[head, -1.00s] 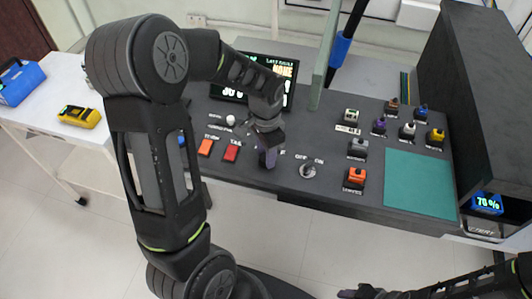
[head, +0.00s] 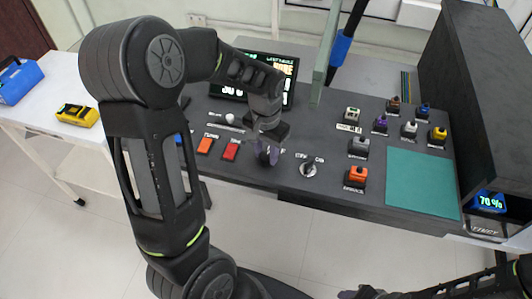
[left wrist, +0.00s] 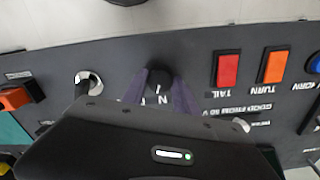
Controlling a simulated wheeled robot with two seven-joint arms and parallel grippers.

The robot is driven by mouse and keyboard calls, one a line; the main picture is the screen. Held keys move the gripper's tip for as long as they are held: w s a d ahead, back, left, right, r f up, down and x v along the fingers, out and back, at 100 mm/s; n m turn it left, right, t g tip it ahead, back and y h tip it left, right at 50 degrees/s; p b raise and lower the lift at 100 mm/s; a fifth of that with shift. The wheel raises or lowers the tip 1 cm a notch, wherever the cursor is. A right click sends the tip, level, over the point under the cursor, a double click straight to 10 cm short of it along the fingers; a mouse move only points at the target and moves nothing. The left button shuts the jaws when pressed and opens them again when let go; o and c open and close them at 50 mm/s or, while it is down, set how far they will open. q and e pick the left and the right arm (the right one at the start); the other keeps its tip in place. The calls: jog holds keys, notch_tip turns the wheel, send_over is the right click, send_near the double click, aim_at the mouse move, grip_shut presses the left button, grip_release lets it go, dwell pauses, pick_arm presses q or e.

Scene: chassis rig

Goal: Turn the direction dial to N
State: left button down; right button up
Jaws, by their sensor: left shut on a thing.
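The direction dial (left wrist: 159,80) is a small black knob on the dark console panel, with white letters beside it, one of them an N. It shows in the left wrist view between the purple fingers of my left gripper (left wrist: 160,92), which is shut on it. In the head view my left gripper (head: 268,157) points down at the panel and its fingers hide most of the dial. I cannot tell which letter the dial points to. My right gripper (head: 368,292) shows dimly at the bottom edge of the head view, away from the console.
An off/on knob (head: 308,169) sits right of the dial. Red (head: 230,151) and orange (head: 205,146) switches are on its left. Several small coloured blocks and a green mat (head: 421,183) lie further right. A screen (head: 284,66) stands behind my left arm.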

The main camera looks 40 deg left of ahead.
aim_at(266, 156)
pick_arm(q)
jog(key=n, duration=0.3)
jog(key=shift+n+b, duration=0.3)
dwell(0.4)
jog(key=c, duration=1)
grip_release()
jog(key=shift+o, duration=0.2)
jog(key=shift+r, duration=0.1)
notch_tip(266, 156, up, 8)
jog(key=shift+f, duration=0.15)
jog(key=shift+f, duration=0.1)
